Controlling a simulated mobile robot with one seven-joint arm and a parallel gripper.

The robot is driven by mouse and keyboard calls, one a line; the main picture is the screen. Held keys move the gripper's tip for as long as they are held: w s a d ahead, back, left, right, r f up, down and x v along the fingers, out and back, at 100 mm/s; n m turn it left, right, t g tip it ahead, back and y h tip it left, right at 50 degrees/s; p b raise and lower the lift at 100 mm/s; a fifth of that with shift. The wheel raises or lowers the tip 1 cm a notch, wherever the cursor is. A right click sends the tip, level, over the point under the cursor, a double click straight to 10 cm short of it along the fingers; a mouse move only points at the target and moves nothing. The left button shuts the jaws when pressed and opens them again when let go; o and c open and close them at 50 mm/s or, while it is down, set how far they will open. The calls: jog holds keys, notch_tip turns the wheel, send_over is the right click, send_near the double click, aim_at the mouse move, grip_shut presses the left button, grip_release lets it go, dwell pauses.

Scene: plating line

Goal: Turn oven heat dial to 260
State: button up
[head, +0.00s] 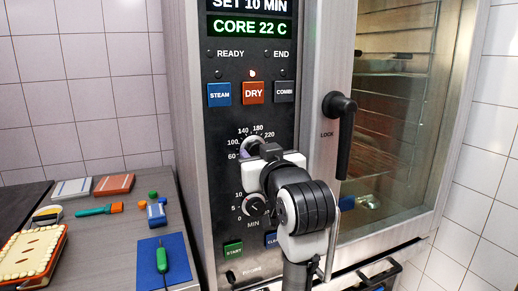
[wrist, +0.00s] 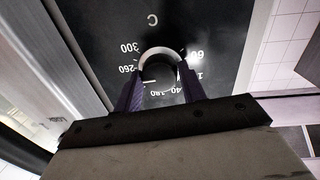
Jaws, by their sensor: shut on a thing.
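The oven heat dial (head: 249,147) is on the black control panel, below the coloured buttons, with its scale around it. My gripper hides much of it in the head view. In the upside-down wrist view the dial (wrist: 160,58) is a dark knob with a pale rim. My gripper (wrist: 162,88) has one purple finger on each side of it and is shut on it. The 260 mark shows left of the dial, with 300 above it.
The minute dial (head: 254,206) is just below my gripper. The dark door handle (head: 341,117) sticks out to the right, beside the glass door (head: 390,110). A side counter (head: 100,240) at left holds a green-handled tool on a blue mat (head: 176,254) and other small items.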

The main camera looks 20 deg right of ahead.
jog(key=shift+r+m+p, duration=0.1)
jog(key=shift+m+p, duration=0.2)
jog(key=shift+m, duration=0.4)
jog(key=o, duration=1)
jog(key=shift+c, duration=0.2)
jog(key=s+b, duration=0.2)
jog(key=s, duration=1.1)
jog(key=shift+s+a+b, duration=0.35)
jog(key=shift+s+b, duration=0.05)
